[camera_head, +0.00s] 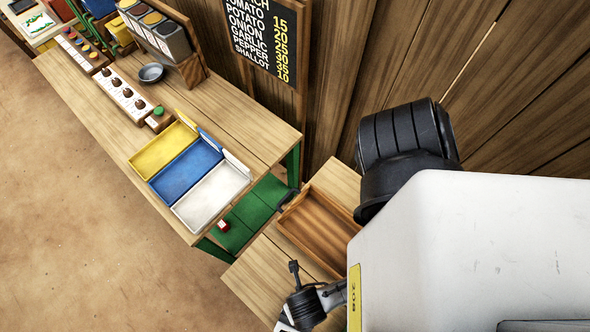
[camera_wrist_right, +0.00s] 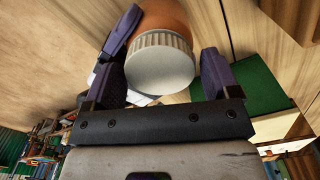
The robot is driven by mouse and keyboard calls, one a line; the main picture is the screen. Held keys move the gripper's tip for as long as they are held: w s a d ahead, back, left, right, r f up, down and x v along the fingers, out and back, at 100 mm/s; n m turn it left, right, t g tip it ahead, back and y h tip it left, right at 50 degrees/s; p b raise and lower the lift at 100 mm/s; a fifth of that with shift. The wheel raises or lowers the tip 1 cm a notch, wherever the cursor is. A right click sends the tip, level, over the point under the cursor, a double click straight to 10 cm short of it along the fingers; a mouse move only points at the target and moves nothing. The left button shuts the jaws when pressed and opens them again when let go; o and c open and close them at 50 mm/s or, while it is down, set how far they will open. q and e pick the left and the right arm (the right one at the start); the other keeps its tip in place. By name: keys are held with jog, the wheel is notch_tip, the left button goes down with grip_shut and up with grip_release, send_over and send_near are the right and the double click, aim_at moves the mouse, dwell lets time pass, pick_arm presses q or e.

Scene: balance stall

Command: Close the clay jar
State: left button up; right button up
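In the right wrist view, a white ribbed lid (camera_wrist_right: 160,68) sits between the two dark purple-grey fingers of my right gripper (camera_wrist_right: 165,62). The orange-brown clay jar (camera_wrist_right: 165,14) shows behind the lid, cut off by the top edge. The lid lines up with the jar, but I cannot tell whether it is seated on it. Another purple-grey piece (camera_wrist_right: 121,32) slants beside the jar at the left; I cannot tell whose it is. I cannot make out jar or lid in the head view. My left gripper is not identifiable there.
In the head view, a wooden counter holds a tray with yellow, blue and white (camera_head: 212,197) compartments and a small grey bowl (camera_head: 151,73). An empty wooden tray (camera_head: 318,229) lies right of it. A green shelf (camera_head: 262,203) is below. A price board (camera_head: 264,38) stands behind.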

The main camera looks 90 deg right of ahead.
jog(key=c, duration=0.7)
jog(key=m, duration=0.3)
jog(key=shift+c, duration=0.3)
jog(key=o, duration=1)
jog(key=shift+r, duration=2.25)
